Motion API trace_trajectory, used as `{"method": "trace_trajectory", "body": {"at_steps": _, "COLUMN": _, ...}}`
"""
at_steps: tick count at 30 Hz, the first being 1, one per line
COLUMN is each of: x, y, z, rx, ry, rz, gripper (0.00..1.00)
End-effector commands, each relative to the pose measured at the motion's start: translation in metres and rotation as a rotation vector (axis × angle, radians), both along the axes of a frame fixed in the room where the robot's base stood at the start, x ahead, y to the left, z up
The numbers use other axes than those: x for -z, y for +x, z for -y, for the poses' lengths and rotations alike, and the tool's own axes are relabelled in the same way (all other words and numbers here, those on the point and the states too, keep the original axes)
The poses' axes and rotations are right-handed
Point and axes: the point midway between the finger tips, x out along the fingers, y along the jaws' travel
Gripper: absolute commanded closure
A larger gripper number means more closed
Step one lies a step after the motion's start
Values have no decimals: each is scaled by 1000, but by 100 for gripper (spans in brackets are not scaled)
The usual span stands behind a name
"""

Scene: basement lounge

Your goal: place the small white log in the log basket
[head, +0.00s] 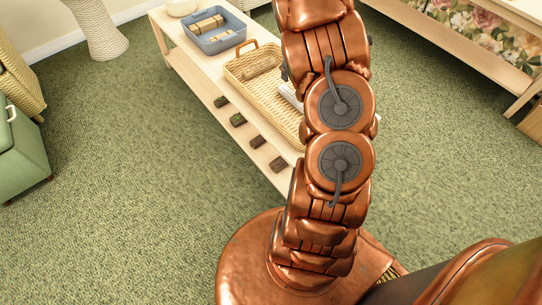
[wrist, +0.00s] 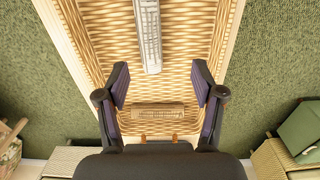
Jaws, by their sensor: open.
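The log basket (head: 258,85) is a long, shallow wicker tray with a brown handle, lying on the pale table. It fills the middle of the wrist view (wrist: 88,40). A short tan log (head: 262,64) lies crosswise in it near the handle; the wrist view shows this log (wrist: 150,112) between and below my open fingers. A whitish, bark-marked log (wrist: 148,35) lies lengthwise in the basket, and my arm partly hides it in the head view (head: 289,94). My gripper (wrist: 158,85) is open and empty over the basket; it is hidden in the head view.
A blue bin (head: 218,42) with several tan blocks stands behind the basket on the table (head: 205,72). A green box (head: 18,150) is at far left. Green carpet is clear to the left.

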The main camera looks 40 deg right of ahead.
Motion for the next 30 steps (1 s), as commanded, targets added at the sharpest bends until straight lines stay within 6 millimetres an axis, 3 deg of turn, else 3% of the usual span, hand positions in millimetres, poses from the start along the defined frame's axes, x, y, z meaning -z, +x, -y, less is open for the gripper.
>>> {"method": "trace_trajectory", "body": {"at_steps": 7, "x": -50, "y": -24, "z": -75, "rx": 43, "ry": -7, "rz": -47, "gripper": 32}}
{"method": "trace_trajectory", "body": {"at_steps": 17, "x": -96, "y": -80, "z": -180, "rx": 79, "ry": 10, "rz": -102, "gripper": 32}}
{"method": "trace_trajectory", "body": {"at_steps": 30, "x": -124, "y": -194, "z": -301, "rx": 41, "ry": 37, "rz": -193, "gripper": 32}}
